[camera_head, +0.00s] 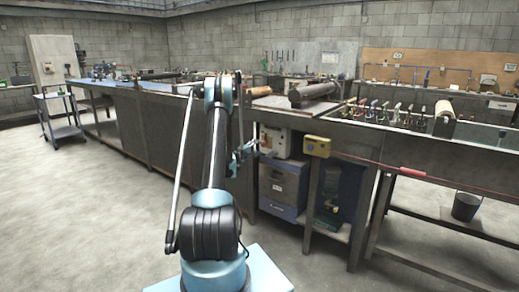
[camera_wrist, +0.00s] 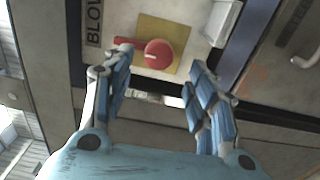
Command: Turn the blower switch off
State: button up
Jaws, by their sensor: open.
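The blower switch (camera_wrist: 158,54) is a round red knob with a red lever pointing left, on a yellow plate (camera_wrist: 172,30) in the wrist view. A label reading "BLOW" (camera_wrist: 94,22) stands to its left, partly cut off. My gripper (camera_wrist: 160,58) is open and empty, with one finger on each side of the knob in the picture. The left fingertip overlaps the lever's left end; I cannot tell whether they touch. In the head view my gripper (camera_head: 243,155) is beside a pale box (camera_head: 275,140) under the bench; the switch cannot be made out there.
A yellow box (camera_head: 317,146) hangs on the bench front to the right. A blue-grey cabinet (camera_head: 281,188) stands below the pale box. A bucket (camera_head: 466,206) and a trolley (camera_head: 58,118) stand farther off. The floor in front is clear.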

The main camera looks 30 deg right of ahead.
jog(key=v, duration=0.6)
jog(key=shift+a, duration=0.4)
jog(key=shift+s, duration=0.15)
